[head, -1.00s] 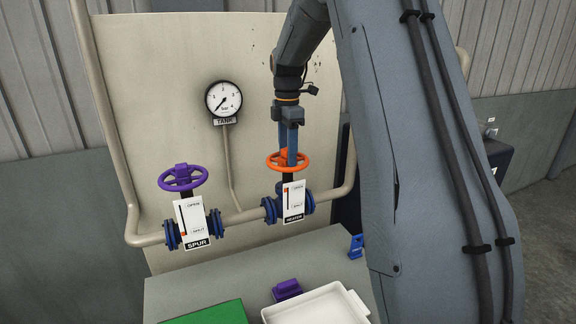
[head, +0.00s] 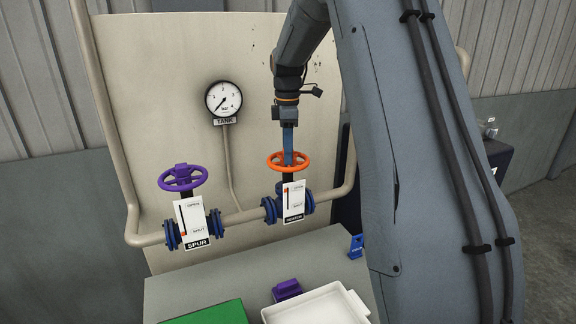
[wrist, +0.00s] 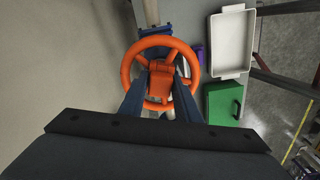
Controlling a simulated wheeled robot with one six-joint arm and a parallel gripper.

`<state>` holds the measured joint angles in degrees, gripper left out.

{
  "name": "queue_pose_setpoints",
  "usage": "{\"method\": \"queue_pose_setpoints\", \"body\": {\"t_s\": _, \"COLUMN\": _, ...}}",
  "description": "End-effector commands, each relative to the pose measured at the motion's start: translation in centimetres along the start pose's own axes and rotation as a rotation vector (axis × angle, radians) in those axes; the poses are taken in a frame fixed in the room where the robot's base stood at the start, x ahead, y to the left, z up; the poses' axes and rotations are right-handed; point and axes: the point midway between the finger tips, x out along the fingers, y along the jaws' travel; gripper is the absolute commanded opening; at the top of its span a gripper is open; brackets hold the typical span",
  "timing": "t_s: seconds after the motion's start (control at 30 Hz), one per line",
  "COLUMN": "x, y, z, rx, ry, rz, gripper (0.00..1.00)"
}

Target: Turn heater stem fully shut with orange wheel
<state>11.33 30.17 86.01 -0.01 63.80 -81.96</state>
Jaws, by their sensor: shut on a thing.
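The orange wheel (head: 304,161) sits on top of the heater valve, above the white plate marked HEATER (head: 293,202). It also shows in the wrist view (wrist: 131,72). My gripper (head: 289,158) points straight down from above. In the wrist view my gripper (wrist: 160,78) has its two blue fingers on either side of the wheel's orange hub, shut on it. The plate has OPEN at its top and SHUT lower down, with a small red marker in the slot. The marker is too small to read exactly.
The purple wheel (head: 182,177) on the SPUR valve stands to the left. A gauge marked TANK (head: 223,98) is on the panel behind. A white tray (head: 318,306), a green box (head: 212,313) and a purple block (head: 286,289) are on the bench in front.

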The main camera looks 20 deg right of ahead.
Motion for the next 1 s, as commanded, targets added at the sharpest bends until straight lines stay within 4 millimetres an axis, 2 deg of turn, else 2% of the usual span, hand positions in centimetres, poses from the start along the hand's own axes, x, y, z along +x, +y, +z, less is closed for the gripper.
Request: {"method": "queue_pose_setpoints", "body": {"t_s": 1.0, "x": -0.01, "y": -0.03, "z": -0.02, "rx": 1.262, "ry": 0.0, "rz": -0.001, "gripper": 0.1}}
